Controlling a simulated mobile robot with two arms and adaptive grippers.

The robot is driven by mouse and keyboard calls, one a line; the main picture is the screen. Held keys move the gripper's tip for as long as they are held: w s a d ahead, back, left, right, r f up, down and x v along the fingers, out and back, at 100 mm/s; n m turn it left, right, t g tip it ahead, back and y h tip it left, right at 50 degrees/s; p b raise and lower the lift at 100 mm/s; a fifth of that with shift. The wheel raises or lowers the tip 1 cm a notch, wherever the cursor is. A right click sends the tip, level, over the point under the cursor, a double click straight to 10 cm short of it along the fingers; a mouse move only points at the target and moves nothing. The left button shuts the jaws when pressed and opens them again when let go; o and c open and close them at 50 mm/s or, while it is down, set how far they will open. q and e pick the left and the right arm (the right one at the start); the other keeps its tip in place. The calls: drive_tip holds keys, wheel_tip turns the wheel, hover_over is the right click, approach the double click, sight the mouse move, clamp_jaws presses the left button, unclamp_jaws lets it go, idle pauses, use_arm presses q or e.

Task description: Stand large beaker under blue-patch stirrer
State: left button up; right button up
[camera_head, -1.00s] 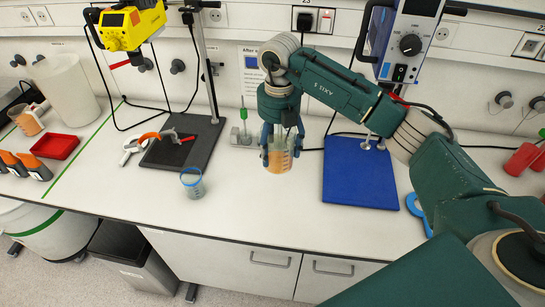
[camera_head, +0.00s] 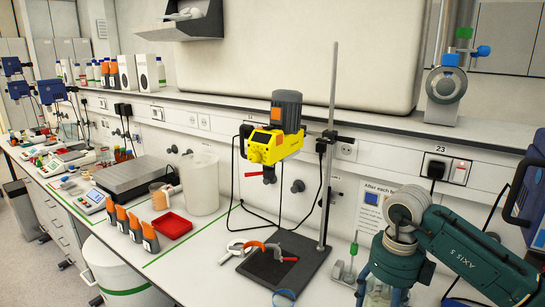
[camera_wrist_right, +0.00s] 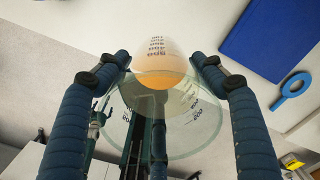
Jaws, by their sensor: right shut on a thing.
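My right gripper (camera_head: 382,292) is at the lower right of the head view, shut around a clear beaker (camera_head: 378,298) mostly hidden by the fingers and picture edge. In the right wrist view the fingers of my right gripper (camera_wrist_right: 163,68) hold the beaker (camera_wrist_right: 185,135) from both sides; it has printed graduations and orange liquid. A blue mat (camera_wrist_right: 268,38) lies apart from it at upper right of that view. A blue stirrer (camera_head: 525,190) is cut off at the head view's right edge.
A yellow stirrer (camera_head: 268,146) hangs on a stand over a black base plate (camera_head: 262,268) with clamps. A red tray (camera_head: 172,225), orange-topped bottles (camera_head: 135,228) and a white container (camera_head: 200,185) stand left.

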drive_tip(key=s+n+b, duration=0.1)
drive_tip(key=n, duration=0.1)
drive_tip(key=s+a+f+n, duration=0.1)
drive_tip(key=n, duration=0.2)
drive_tip(key=s+a+f+n+b, duration=0.1)
drive_tip(key=n, duration=0.2)
drive_tip(key=shift+s+a+f+b, duration=0.1)
drive_tip(key=shift+s+f+b, duration=0.15)
drive_tip(key=shift+b, duration=0.1)
drive_tip(key=s+a+f+n+b, duration=0.1)
drive_tip(key=s+f+n+b, duration=0.2)
drive_tip(key=n, duration=0.9)
drive_tip(key=s+a+f+n+b, duration=0.2)
drive_tip(key=s+f+n+b, duration=0.1)
drive_tip(key=s+n, duration=0.6)
drive_tip(key=n+b, duration=0.1)
drive_tip(key=n, duration=0.2)
drive_tip(key=shift+s+a+f, duration=0.15)
drive_tip(key=shift+s+f, duration=0.2)
